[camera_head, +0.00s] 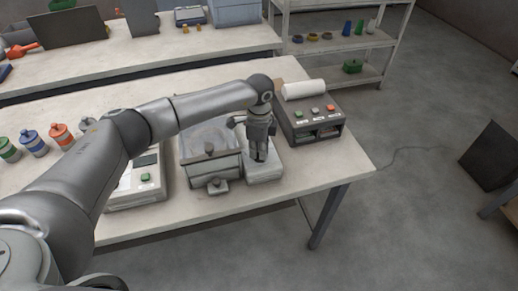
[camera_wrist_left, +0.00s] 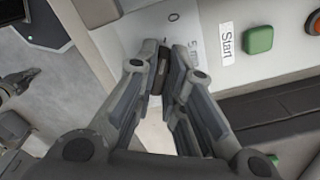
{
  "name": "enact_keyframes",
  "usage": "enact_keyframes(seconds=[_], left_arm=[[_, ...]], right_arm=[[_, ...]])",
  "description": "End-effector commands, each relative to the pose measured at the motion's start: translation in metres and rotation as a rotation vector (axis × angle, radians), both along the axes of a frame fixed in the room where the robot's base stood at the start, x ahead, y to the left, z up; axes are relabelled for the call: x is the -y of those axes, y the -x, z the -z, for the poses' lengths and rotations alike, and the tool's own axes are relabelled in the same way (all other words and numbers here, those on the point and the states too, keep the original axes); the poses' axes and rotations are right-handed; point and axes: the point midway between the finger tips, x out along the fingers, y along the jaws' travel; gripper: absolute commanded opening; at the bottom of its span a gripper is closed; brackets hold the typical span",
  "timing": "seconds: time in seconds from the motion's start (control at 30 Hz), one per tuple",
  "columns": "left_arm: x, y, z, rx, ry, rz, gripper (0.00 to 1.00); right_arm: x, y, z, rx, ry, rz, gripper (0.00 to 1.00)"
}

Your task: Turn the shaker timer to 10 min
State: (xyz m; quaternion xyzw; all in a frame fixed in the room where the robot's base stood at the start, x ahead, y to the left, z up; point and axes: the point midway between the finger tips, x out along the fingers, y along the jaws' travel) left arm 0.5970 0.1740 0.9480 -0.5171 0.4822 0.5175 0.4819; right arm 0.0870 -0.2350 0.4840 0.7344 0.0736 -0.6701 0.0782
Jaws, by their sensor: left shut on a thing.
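The shaker (camera_head: 212,168) stands on the bench, with a clear-topped tray section and a pale control box (camera_head: 264,176) at its right. My left gripper (camera_head: 259,152) reaches down onto this box from above. In the left wrist view, my left gripper (camera_wrist_left: 160,76) is shut on a dark timer knob (camera_wrist_left: 157,72), mostly hidden between the fingertips. Printed marks "0" and "5 min" show on the pale panel (camera_wrist_left: 212,14) beside the knob. The knob's pointer is hidden, so its setting cannot be read. My right gripper does not show clearly in either view.
A green Start button (camera_wrist_left: 258,40) is on the panel near the knob. A dark sealer-like machine (camera_head: 315,124) with a white roll stands close at the right. A scale (camera_head: 138,185) is at the left, beside several coloured jars (camera_head: 62,135). The bench's front right corner is clear.

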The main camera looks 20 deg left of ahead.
Motion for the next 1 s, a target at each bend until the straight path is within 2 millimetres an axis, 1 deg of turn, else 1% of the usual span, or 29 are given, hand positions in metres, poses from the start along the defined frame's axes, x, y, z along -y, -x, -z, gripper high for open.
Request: enact_keyframes(seconds=[0.27, 0.47, 0.67, 1.0], left_arm=[[0.0, 0.0, 0.0, 0.001, 0.0, 0.027, 0.0], [0.0, -0.001, 0.002, 0.001, 0.0, 0.118, 0.0], [0.0, -0.002, 0.002, 0.004, 0.0, 0.279, 0.0], [0.0, -0.003, 0.003, 0.004, -0.001, 0.603, 0.0]], right_arm=[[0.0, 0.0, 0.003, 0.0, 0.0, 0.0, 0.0], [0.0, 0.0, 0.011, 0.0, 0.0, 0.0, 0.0], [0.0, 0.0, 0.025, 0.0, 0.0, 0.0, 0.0], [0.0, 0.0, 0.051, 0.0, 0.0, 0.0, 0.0]])
